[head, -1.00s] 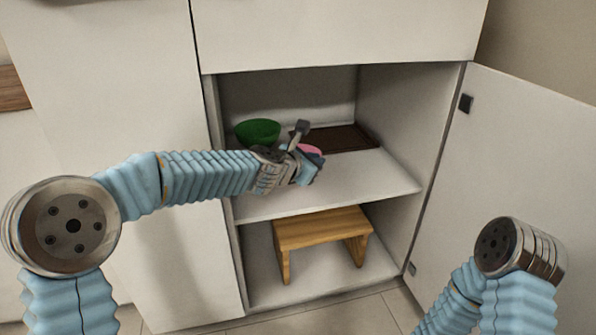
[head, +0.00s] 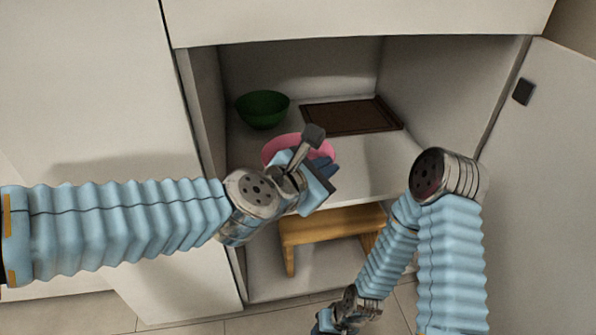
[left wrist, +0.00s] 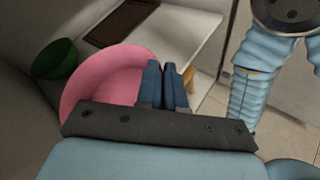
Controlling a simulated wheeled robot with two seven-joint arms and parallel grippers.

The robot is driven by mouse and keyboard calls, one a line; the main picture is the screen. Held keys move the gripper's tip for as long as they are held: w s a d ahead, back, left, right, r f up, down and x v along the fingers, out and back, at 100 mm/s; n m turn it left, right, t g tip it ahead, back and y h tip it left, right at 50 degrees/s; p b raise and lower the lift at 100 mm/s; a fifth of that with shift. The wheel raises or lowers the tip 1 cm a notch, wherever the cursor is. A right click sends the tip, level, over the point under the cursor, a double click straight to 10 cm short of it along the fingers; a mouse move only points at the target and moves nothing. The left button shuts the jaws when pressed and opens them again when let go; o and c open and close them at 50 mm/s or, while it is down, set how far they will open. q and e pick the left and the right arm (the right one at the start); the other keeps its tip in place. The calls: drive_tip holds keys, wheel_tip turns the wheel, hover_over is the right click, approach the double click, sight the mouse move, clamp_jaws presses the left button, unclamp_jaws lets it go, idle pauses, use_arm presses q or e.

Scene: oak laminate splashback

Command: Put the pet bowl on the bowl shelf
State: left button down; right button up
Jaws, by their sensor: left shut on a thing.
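The pink bowl (head: 285,144) is at the cabinet opening, over the front part of the upper shelf (head: 375,165). In the left wrist view the pink bowl (left wrist: 105,78) fills the left middle. My left gripper (head: 322,172) is shut on its rim; the dark blue fingers (left wrist: 163,85) show close together at the rim's near right side. The wrist hides part of the bowl, and I cannot tell whether it touches the shelf. My right gripper (head: 327,321) hangs low at the bottom edge, small and partly cut off, apart from the bowl.
A green bowl (head: 262,110) stands at the shelf's back left. A dark brown tray (head: 350,116) lies at the back right. A wooden stool (head: 330,226) stands in the lower compartment. The open door (head: 545,190) is at the right. The shelf's front right is clear.

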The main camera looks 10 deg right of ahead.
use_arm(q)
drive_tip(key=w+f, duration=0.1)
drive_tip(key=w, duration=0.1)
drive_tip(key=w+d+f+b, duration=0.1)
drive_tip(key=w+f, duration=0.1)
drive_tip(key=w, duration=0.1)
drive_tip(key=w+d+f+b, duration=0.1)
drive_tip(key=w, duration=0.1)
drive_tip(key=shift+w+f, duration=0.15)
drive_tip(key=w+f+b, duration=0.1)
drive_tip(key=f, duration=0.1)
drive_tip(key=w+d+f, duration=0.1)
drive_tip(key=w+f, duration=0.1)
drive_tip(key=shift+w+b, duration=0.2)
drive_tip(key=shift+b, duration=0.15)
drive_tip(key=f+b, duration=0.1)
drive_tip(key=f, duration=0.3)
drive_tip(key=shift+w+d+b, duration=0.15)
drive_tip(key=shift+w+b, duration=0.2)
drive_tip(key=shift+w, duration=0.05)
drive_tip(key=shift+r, duration=0.15)
drive_tip(key=shift+f, duration=0.2)
drive_tip(key=c, duration=1.3)
unclamp_jaws()
drive_tip(key=shift+o, duration=0.2)
